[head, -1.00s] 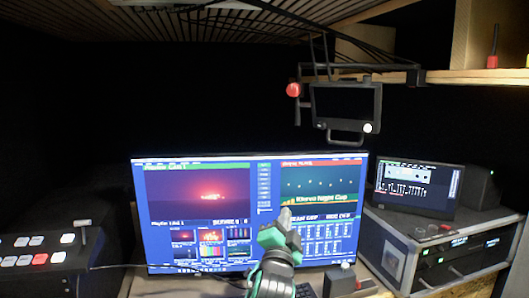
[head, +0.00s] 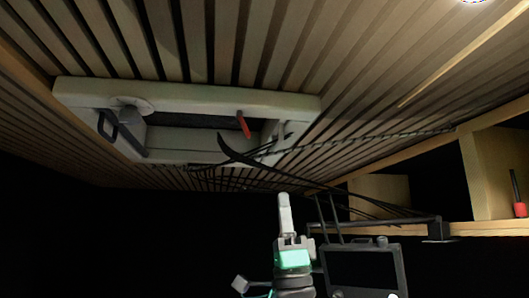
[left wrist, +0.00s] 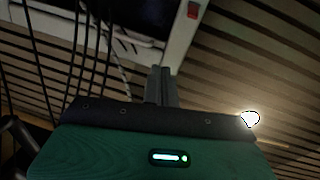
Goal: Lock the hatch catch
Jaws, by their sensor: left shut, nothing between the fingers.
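The hatch is a pale frame (head: 190,98) in the slatted ceiling in the head view, with a dark area inside it. A red lever (head: 243,124), which looks like the catch, hangs at the frame's right part. A red piece (left wrist: 192,10) also shows on the pale frame at the top of the left wrist view. My left gripper (head: 284,202) points up, below and to the right of the lever, apart from it. Its fingers (left wrist: 161,82) are shut and empty. My right gripper is not in view.
Black cables (head: 300,181) run from the hatch area toward a shelf (head: 480,229) at the right. A dark monitor (head: 362,268) hangs close to the right of my left gripper.

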